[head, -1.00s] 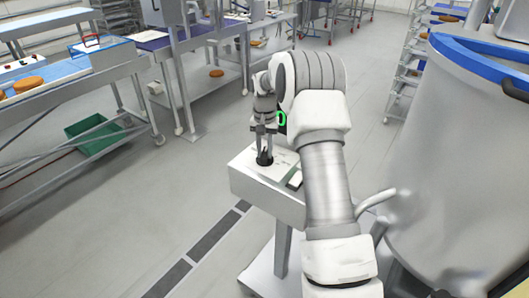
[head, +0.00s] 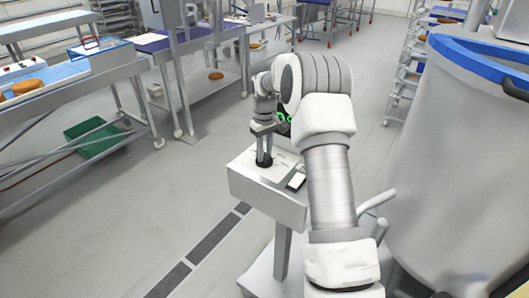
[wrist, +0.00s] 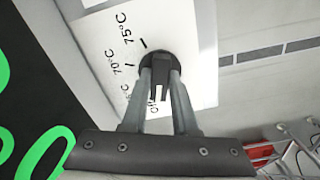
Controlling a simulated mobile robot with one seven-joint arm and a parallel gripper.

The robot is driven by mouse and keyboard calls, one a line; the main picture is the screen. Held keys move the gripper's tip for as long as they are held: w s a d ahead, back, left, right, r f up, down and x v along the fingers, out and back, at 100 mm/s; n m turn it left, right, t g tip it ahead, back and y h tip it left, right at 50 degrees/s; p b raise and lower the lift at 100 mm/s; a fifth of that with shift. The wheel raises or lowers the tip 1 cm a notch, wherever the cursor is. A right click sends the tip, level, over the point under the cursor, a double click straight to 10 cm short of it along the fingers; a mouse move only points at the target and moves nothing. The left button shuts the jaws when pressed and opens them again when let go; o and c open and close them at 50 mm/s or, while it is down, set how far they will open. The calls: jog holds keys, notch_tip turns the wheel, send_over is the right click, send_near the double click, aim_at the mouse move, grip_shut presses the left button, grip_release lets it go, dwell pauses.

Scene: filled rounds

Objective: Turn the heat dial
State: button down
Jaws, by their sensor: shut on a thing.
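The heat dial (wrist: 153,58) is a round black knob on a white plate (wrist: 198,50) marked with 70°C, 75°C and partly hidden labels. In the head view the dial (head: 264,163) sits on top of a pale control box (head: 262,198). My gripper (wrist: 160,78) points down at the dial, its two fingers shut on the knob's raised grip. In the head view my gripper (head: 264,150) stands upright over the dial. The fingers hide part of the scale, and I cannot tell exactly which mark the knob points to.
A dark display with green digits (head: 284,118) is partly hidden behind my arm. A large metal vat with a blue rim (head: 450,45) stands close on the right. A conveyor (head: 75,85) with a brown round is on the left. Open floor lies between.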

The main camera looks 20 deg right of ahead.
aim_at(265, 154)
jog(key=shift+r+n, duration=0.1)
jog(key=shift+n, duration=0.5)
jog(key=c, duration=0.7)
grip_release()
notch_tip(265, 154, up, 17)
jog(key=shift+r, duration=0.2)
